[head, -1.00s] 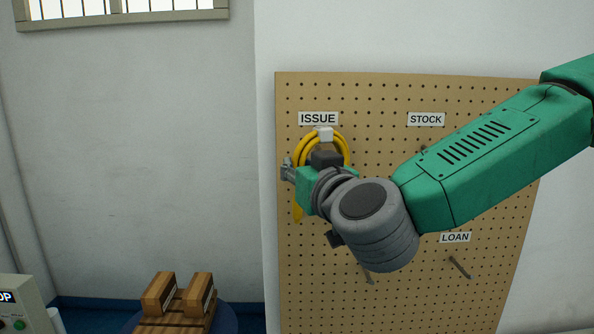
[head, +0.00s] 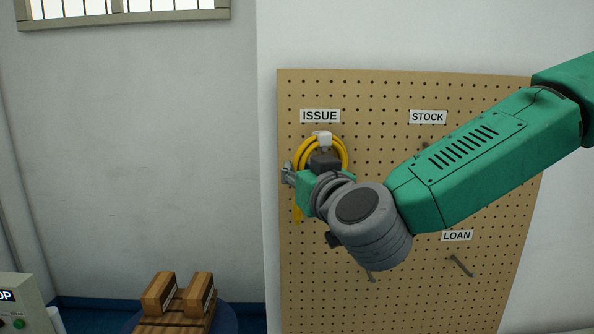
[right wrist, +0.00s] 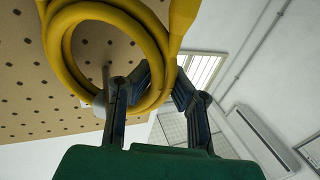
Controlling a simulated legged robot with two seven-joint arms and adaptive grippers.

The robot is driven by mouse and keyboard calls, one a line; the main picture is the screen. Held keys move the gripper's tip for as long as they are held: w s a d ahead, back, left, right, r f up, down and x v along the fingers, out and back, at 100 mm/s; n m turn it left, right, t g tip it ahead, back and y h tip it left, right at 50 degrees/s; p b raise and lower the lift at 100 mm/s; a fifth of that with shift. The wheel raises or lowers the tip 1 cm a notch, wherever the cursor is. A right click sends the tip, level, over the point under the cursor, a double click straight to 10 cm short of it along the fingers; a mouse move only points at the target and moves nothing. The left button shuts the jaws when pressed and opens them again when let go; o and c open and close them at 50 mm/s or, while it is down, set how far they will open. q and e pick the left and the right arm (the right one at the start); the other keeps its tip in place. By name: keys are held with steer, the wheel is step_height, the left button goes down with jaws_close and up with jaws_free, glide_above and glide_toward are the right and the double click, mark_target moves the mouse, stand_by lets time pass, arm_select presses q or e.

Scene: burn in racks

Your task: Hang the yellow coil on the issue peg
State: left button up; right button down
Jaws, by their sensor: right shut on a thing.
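The yellow coil (head: 299,152) is in front of the pegboard, just below the ISSUE label (head: 320,116). A white piece (head: 322,140) sits at its top, and a yellow tail (head: 297,212) hangs below. My right gripper (head: 289,173) is shut on the coil, partly hidden behind my own wrist. In the right wrist view, the coil (right wrist: 157,50) loops at and above the fingers (right wrist: 155,95). A grey rod, likely the issue peg (right wrist: 105,82), shows within the loop's outline. I cannot tell whether the coil rests on it. My left gripper is out of view.
The pegboard (head: 400,305) also carries STOCK (head: 428,117) and LOAN (head: 456,236) labels, with a bare peg (head: 461,265) under LOAN. My right arm covers much of the board. Wooden blocks (head: 178,295) and a control box (head: 22,305) stand at lower left.

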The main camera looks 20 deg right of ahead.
steer(key=c, duration=1.5)
jaws_free()
steer(key=shift+s, duration=0.1)
